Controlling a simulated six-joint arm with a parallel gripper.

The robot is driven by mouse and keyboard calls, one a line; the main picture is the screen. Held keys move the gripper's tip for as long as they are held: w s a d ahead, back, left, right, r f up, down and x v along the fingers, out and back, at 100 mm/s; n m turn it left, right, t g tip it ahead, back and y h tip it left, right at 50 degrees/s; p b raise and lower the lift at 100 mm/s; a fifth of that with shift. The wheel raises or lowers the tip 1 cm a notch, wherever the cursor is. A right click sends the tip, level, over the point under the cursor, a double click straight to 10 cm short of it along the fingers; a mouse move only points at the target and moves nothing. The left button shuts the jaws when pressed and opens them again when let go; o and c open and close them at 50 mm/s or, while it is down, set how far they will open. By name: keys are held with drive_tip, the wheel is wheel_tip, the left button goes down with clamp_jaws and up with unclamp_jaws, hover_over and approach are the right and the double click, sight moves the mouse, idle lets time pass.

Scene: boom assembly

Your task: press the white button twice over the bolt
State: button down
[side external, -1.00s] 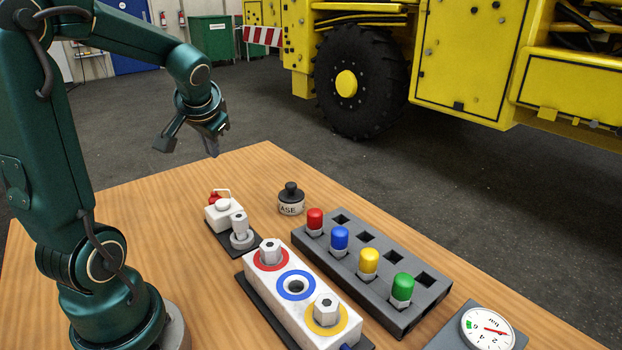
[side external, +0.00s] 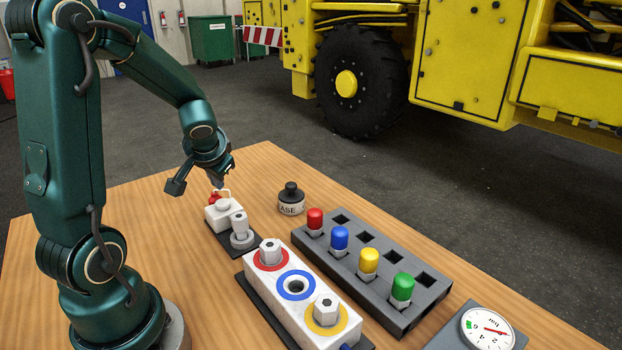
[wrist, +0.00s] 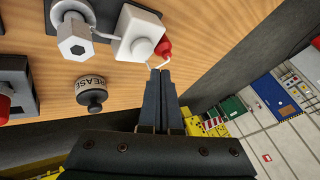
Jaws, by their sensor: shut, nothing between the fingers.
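The white button (wrist: 143,47) is a round knob on a small white box (wrist: 133,20), and it also shows in the side view (side external: 223,204). The bolt (wrist: 76,46) has a hex head and stands upright on the same dark plate; it also shows in the side view (side external: 239,226). My gripper (wrist: 159,72) is shut and empty. Its tips are just beside the white button in the wrist view, near the red part (wrist: 163,47) and a thin light wire. In the side view my gripper (side external: 219,184) hangs just above the box's far end.
A grease tin (side external: 291,199) with a dark knob stands behind. A white block (side external: 296,288) with coloured rings and bolts lies in front. A grey rack (side external: 368,265) holds red, blue, yellow and green capped pieces. A pressure gauge (side external: 487,329) is at front right.

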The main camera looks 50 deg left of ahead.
sight(221, 204)
drive_tip(key=shift+f, duration=0.75)
drive_tip(key=shift+f, duration=0.15)
idle(1.4)
drive_tip(key=shift+f, duration=0.3)
drive_tip(key=shift+f, duration=0.5)
idle(0.7)
drive_tip(key=shift+r, duration=0.95)
drive_tip(key=shift+r, duration=2.5)
idle(0.7)
